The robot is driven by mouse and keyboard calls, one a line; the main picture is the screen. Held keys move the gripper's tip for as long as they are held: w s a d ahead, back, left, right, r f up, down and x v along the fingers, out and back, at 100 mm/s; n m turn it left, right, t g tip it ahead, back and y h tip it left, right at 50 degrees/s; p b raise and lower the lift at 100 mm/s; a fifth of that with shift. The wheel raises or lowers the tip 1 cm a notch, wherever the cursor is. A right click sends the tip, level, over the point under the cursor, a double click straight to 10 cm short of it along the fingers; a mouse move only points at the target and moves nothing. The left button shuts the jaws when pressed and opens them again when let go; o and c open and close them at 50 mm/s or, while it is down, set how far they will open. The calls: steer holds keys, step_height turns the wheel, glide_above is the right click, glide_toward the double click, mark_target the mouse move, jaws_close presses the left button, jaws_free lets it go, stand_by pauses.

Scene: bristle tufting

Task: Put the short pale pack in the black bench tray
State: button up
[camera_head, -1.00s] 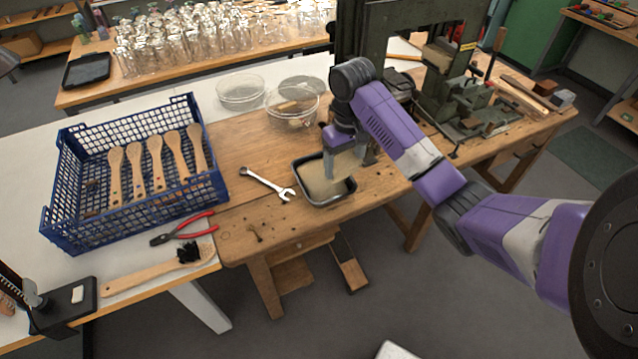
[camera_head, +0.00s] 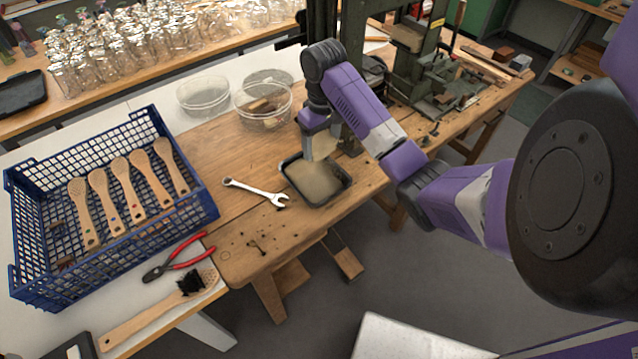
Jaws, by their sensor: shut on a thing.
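The black bench tray (camera_head: 348,189) sits on the wooden bench, right of the wrench, with a dark rim and a pale beige inside. My gripper (camera_head: 321,156) points down over the tray's back part. It is shut on the short pale pack (camera_head: 318,174), which shows as a beige mass below the fingers, within the tray's outline. The pack and the tray's beige inside blend together, so I cannot tell whether the pack touches the tray floor.
A wrench (camera_head: 254,191) lies left of the tray. A blue crate (camera_head: 111,205) with several wooden brush handles stands further left, with red pliers (camera_head: 178,257) and a bristled brush (camera_head: 160,311) in front. Clear round dishes (camera_head: 264,106) stand behind; a green press (camera_head: 412,62) rises at the back right.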

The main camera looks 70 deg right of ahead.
steer(key=shift+w+a+f, duration=0.1)
steer(key=shift+w+f, duration=0.05)
steer(key=shift+f, duration=0.75)
steer(key=b, duration=0.6)
glide_above(322, 192)
step_height(322, 192, down, 10)
steer(key=shift+r, duration=0.1)
steer(key=shift+f, duration=2.7)
steer(key=shift+f, duration=0.2)
steer(key=o, duration=1.4)
steer(key=shift+c, duration=0.2)
